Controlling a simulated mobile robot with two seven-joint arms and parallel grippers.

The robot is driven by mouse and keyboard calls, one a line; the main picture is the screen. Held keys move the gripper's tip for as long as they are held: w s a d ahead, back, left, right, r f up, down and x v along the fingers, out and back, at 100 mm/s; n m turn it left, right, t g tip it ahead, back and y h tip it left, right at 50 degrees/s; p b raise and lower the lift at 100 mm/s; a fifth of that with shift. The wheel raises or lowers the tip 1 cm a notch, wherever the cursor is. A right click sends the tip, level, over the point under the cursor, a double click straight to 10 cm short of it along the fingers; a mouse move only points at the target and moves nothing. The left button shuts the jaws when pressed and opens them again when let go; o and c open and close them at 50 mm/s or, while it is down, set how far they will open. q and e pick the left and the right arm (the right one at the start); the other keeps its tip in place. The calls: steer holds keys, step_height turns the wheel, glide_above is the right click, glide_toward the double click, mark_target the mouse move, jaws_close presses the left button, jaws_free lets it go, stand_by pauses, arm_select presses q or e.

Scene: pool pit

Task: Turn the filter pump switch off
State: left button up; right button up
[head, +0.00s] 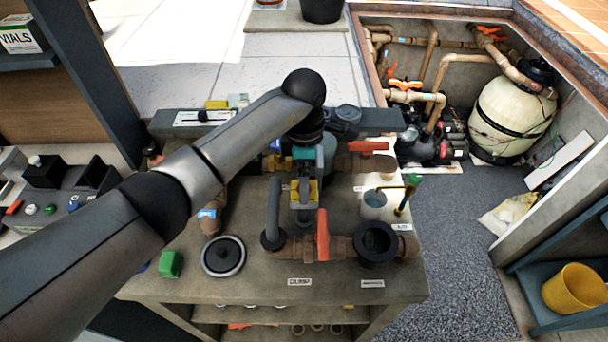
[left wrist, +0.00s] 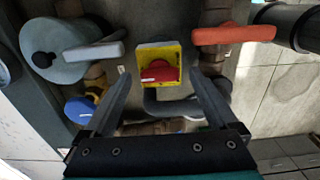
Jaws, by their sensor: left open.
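The switch is a yellow box (left wrist: 171,50) with a red rotary knob (left wrist: 157,72), near the middle of the left wrist view. The knob's wide part lies roughly level in that view; I cannot read any marking. In the head view the yellow box (head: 313,190) shows only partly behind my left gripper (head: 303,212). In the left wrist view my left gripper (left wrist: 160,82) is open, its two fingers apart on either side of the switch, with nothing between them. I cannot tell whether the fingers touch the box. My right gripper is not in view.
Pipes and valves crowd the bench (head: 345,290). A red-orange valve handle (head: 322,235) stands close to the gripper; another (head: 367,146) is behind right. A grey vertical pipe (head: 274,205) is just left. A black round lid (head: 223,256) and green block (head: 170,264) lie front left.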

arm_select(q)
steer(key=shift+f, duration=0.1)
steer(key=shift+c, duration=0.4)
steer(key=c, duration=1.3)
steer(key=shift+n, duration=0.3)
steer(key=n+b, duration=0.1)
steer(key=n, duration=0.2)
steer(key=shift+n, duration=0.4)
steer(key=n, duration=0.4)
steer(key=shift+n, duration=0.3)
steer(key=n, duration=0.4)
steer(key=shift+b, duration=0.4)
steer(key=shift+n, duration=2.5)
